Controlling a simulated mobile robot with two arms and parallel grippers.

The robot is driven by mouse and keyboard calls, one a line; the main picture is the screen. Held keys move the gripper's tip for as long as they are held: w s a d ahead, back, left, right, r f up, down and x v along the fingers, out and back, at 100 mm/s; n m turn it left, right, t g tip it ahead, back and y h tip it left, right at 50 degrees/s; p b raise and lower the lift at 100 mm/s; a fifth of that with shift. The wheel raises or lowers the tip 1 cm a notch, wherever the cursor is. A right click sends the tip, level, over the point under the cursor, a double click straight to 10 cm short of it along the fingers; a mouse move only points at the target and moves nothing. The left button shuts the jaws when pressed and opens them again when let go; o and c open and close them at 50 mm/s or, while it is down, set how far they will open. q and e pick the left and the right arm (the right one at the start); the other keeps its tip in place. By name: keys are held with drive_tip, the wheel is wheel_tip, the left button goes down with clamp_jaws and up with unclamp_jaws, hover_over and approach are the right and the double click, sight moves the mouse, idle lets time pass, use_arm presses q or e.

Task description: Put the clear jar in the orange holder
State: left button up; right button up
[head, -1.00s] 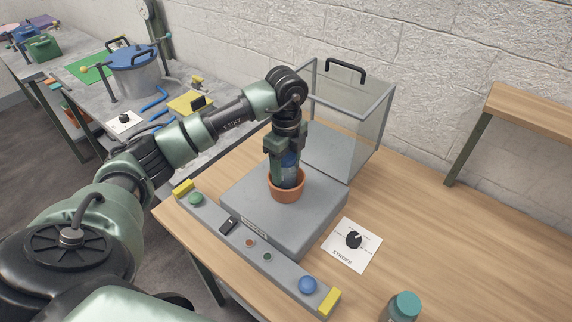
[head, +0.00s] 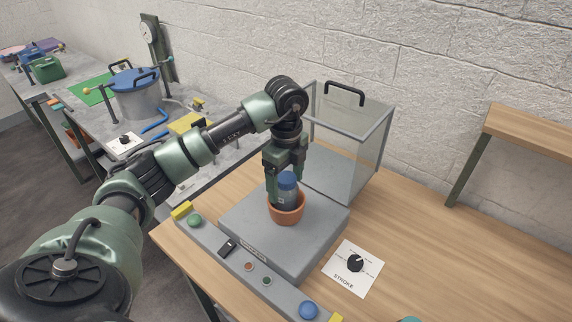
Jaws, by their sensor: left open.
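The clear jar (head: 287,196) has a blue cap and dark contents. It stands in the orange holder (head: 288,215), a terracotta-coloured round cup on the grey machine plate, and leans slightly if at all. The holder's front wall hides the jar's bottom. My left gripper (head: 285,172) is open just above and around the jar's cap, its fingers pointing down. I cannot tell whether a finger still touches the jar. My right gripper is not in view.
A clear guard box (head: 352,145) with a black handle stands behind the plate. A front control bar carries green (head: 195,221) and blue (head: 308,309) buttons. A STROKE dial card (head: 352,268) lies right. The wooden table at right is mostly clear.

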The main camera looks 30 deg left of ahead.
use_arm(q)
wheel_tip(320, 180, up, 9)
drive_tip(key=shift+r, duration=0.15)
idle(1.3)
